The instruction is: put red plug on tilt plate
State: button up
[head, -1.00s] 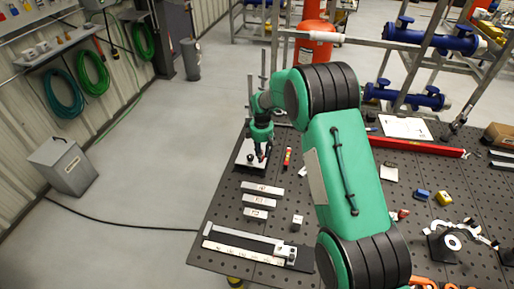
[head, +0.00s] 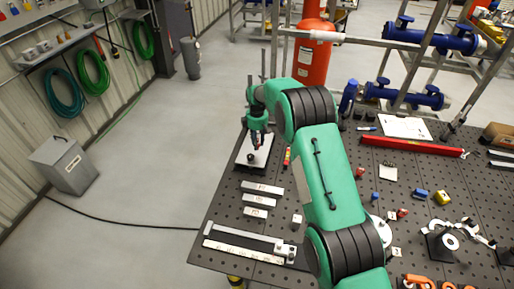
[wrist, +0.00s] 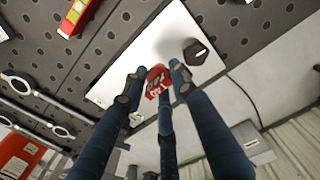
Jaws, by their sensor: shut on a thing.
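My gripper (wrist: 153,82) is shut on the red plug (wrist: 156,80), which shows between the fingertips in the wrist view. The plug has pale markings on its face. In the head view my gripper (head: 257,147) hangs over the tilt plate (head: 243,158), a pale plate near the table's far left corner. The plate (wrist: 150,50) lies behind the fingers in the wrist view. A dark knob (wrist: 197,52) stands on the plate, to the right of the plug. I cannot tell whether the plug touches the plate.
A red and yellow tool (head: 287,157) lies just right of the plate on the dark perforated table (head: 225,200). Several labelled pale blocks (head: 262,188) lie nearer. A long red level (head: 415,146) lies at the back right. A grey box (head: 64,165) stands on the floor.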

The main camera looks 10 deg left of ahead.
dwell(0.3)
jog(key=shift+f+p, duration=0.4)
jog(key=shift+f, duration=1.3)
jog(key=shift+f, duration=0.1)
jog(key=o, duration=0.8)
jog(key=shift+o, duration=0.2)
notch_tip(320, 180, up, 12)
jog(key=shift+s+r+b, duration=0.1)
jog(key=shift+b, duration=0.7)
